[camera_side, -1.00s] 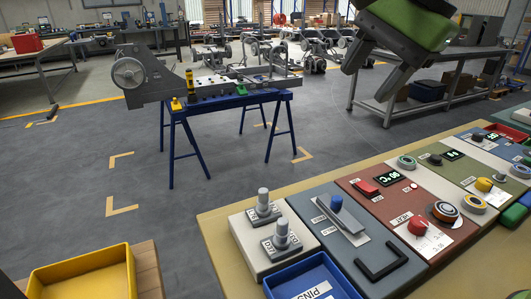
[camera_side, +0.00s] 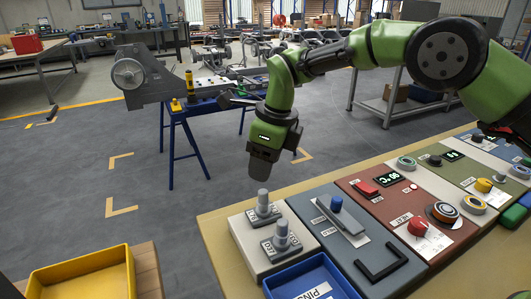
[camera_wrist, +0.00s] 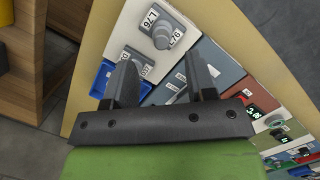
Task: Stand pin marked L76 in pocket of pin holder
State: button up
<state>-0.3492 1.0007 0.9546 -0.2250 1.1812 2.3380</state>
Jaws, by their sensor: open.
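My gripper (camera_side: 262,170) points down in the air behind the cream panel. In the wrist view its two fingers (camera_wrist: 160,80) are apart with nothing between them. Two grey pin shapes, a rear one (camera_side: 263,198) and a front one (camera_side: 282,230), stand upright on grey bases on the cream panel (camera_side: 247,236). In the wrist view one pin shape (camera_wrist: 160,38) stands between labels that seem to read L76. The other is mostly hidden by a finger, its label unclear. A blue tray (camera_side: 274,286) labelled PINS sits in front; its visible inside looks empty.
A red-brown panel with a red knob (camera_side: 418,226) follows. A yellow bin (camera_side: 85,279) stands at lower left.

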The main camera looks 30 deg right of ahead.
aim_at(266, 192)
jog(key=shift+f, duration=3.65)
grip_shut()
jog(key=shift+r, duration=1.8)
